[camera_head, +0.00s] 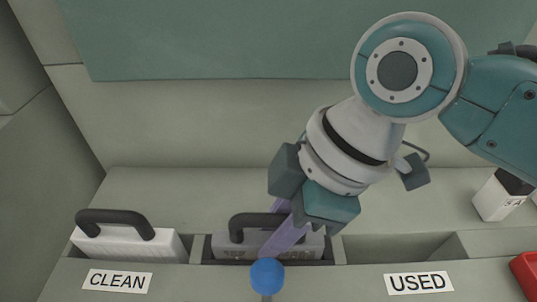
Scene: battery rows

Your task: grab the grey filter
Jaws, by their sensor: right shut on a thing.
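The grey filter (222,246) with a black arched handle (236,229) sits in the middle slot of the bench. My right gripper (277,241) reaches down from the upper right, and its purple fingers are shut on the filter's handle. The fingers cover the right part of the handle and some of the filter's body. My left gripper is not in view.
A white filter (128,246) with a black handle stands at the left, behind the CLEAN label (117,280). The slot (395,247) behind the USED label (418,282) is empty. A blue ball knob (267,276) stands in front. A red object (526,274) is at the right edge.

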